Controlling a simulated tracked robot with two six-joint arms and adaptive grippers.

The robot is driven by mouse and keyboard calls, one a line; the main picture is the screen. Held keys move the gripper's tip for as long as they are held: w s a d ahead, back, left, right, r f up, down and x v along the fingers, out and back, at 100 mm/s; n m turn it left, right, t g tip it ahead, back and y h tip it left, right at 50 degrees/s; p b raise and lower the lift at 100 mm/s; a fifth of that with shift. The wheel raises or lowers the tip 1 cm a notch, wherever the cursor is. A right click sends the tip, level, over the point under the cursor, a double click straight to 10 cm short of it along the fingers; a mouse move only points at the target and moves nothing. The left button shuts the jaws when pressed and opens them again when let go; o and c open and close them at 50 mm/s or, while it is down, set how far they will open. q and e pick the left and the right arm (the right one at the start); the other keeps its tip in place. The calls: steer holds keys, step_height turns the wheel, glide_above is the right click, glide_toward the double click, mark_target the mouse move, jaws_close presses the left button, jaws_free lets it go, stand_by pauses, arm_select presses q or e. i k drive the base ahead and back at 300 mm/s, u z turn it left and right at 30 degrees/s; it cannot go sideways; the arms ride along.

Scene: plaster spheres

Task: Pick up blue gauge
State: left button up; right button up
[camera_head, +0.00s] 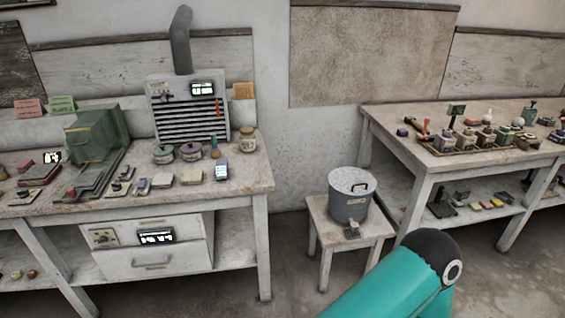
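Neither of my grippers shows in the head view. Only a teal and black link of my arm shows at the bottom right, far from the item.
A grey vented unit (188,110) with a pipe and a green box (92,136) stand on the left workbench. A grey pot (349,196) sits on a stool (322,236) between the benches. The right workbench (392,114) carries many small items. Floor shows between the benches.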

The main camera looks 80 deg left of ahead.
mark_target(221, 164)
steer(key=z, duration=1.95)
steer(key=i, duration=0.1)
steer(key=u, duration=3.1)
steer(key=i, duration=0.25)
steer(key=u, duration=2.25)
steer(key=k, duration=0.55)
steer(key=u, duration=0.3)
steer(key=i, duration=1.85)
steer(key=z, duration=0.35)
